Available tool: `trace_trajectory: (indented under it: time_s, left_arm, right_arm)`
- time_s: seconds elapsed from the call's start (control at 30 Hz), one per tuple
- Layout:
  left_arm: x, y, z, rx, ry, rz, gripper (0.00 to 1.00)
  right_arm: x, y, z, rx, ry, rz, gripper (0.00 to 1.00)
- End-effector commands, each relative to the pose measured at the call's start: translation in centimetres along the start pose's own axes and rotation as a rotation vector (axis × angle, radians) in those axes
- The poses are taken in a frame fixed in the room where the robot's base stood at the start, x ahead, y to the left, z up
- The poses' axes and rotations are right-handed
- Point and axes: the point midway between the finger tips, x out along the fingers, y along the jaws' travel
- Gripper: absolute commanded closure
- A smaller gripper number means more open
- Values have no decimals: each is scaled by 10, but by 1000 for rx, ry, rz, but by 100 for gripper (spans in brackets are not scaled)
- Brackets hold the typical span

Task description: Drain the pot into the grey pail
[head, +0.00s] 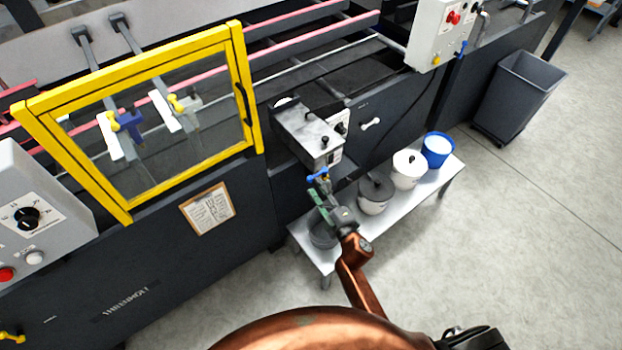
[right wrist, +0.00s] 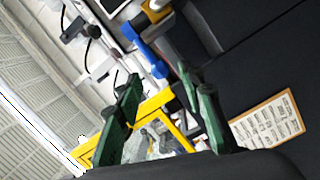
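The pot (head: 309,137) is a metal box on the side of the machine, with a black knob on its lid. A blue valve handle (head: 318,175) sits below it and also shows in the right wrist view (right wrist: 146,50). My right gripper (head: 320,197) has green fingers and is just below the blue handle. In the right wrist view its fingers (right wrist: 158,85) are apart and empty, with the handle beyond their tips. I cannot tell if they touch it. The grey pail (head: 322,238) stands on the low bench under my right gripper, partly hidden by it. My left gripper is out of view.
A yellow-framed guard (head: 240,85) is left of the pot.

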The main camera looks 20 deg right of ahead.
Motion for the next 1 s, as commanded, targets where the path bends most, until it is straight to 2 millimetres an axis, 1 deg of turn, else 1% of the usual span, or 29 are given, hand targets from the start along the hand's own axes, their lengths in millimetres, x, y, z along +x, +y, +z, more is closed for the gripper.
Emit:
trace_trajectory:
  time_s: [0.03, 0.1, 0.2, 0.33, 0.47, 0.7, 1.0]
  left_arm:
    - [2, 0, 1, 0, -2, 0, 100]
    - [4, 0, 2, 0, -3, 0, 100]
    - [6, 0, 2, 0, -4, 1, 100]
    - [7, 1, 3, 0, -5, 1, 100]
    - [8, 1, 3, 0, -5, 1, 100]
    - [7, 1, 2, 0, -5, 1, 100]
    - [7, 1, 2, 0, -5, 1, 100]
  right_arm:
    - [10, -1, 0, 0, 1, 1, 64]
    - [21, -1, 0, 0, 1, 1, 64]
    - [35, -1, 0, 0, 1, 1, 64]
    - [47, 0, 0, 0, -1, 0, 64]
    - [52, 0, 0, 1, -1, 0, 64]
    - [52, 0, 0, 1, -1, 1, 65]
    - [51, 0, 0, 1, -1, 1, 85]
